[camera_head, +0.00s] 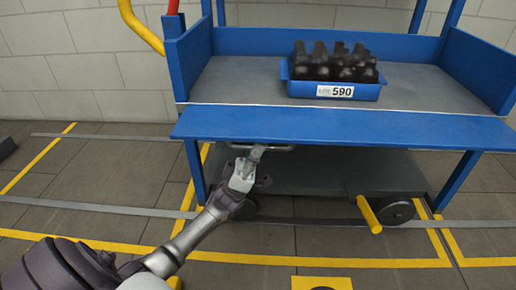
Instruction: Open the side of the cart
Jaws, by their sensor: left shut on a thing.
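The blue cart (345,123) stands ahead of me with a grey upper deck and a dark lower shelf. Its front side panel leans outward below the deck edge, seen as a wide blue strip. My left gripper (257,151) is just under the panel's lower edge, left of the middle, shut on a grey metal handle (282,148). The panel partly hides the handle. My right gripper is not in view.
A blue crate (335,91) with dark bottles and a label reading 590 sits on the deck. A yellow pedal (369,214) and a dark wheel (398,212) show below. Yellow lines mark the tiled floor. A yellow bent pipe (140,27) stands at the upper left.

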